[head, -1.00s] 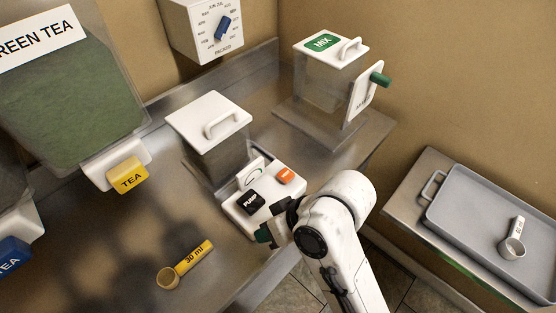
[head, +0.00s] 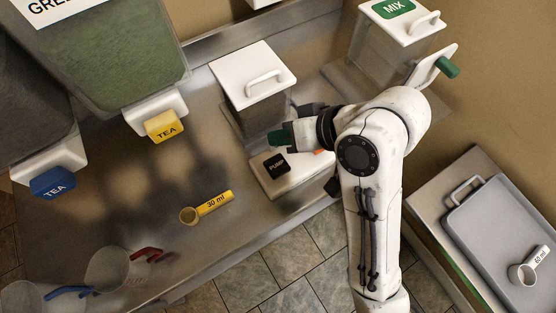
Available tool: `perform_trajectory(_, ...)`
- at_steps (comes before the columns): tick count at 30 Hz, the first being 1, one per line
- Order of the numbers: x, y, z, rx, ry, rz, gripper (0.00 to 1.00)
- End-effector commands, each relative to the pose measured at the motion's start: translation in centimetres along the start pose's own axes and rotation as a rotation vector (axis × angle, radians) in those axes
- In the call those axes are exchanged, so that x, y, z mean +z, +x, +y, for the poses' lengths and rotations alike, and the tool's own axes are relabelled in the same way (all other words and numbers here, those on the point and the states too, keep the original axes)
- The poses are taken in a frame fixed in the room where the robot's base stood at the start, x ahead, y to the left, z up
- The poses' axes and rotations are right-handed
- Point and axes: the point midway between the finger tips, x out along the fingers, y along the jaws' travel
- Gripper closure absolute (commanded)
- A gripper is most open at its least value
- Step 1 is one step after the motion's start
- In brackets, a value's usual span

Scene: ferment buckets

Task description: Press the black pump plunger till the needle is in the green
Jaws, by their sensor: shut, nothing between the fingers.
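The black pump plunger (head: 276,164), marked PUMP, sits on the white pump base (head: 295,182) at the front of the steel counter. My gripper (head: 281,138) is shut and empty, with green fingertips pointing left. In the picture it lies just beyond the plunger, over the back of the base. The plunger's top shows uncovered; I cannot tell how high the fingertips are above it. An orange part (head: 320,151) of the base shows only as a sliver beside my arm. The gauge and its needle are hidden behind my gripper and wrist.
A white-lidded bucket (head: 252,75) stands right behind the pump, and the MIX bucket (head: 397,24) stands back right. The yellow 30 ml scoop (head: 207,207) lies left on the counter. Clear jugs stand front left. A grey tray (head: 470,230) is at right.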

Motion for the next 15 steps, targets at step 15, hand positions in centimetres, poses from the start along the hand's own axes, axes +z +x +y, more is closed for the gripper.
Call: perform_trajectory(15, 2.3, 3.1, 2.3, 0.001, -0.001, 0.002, 1.0)
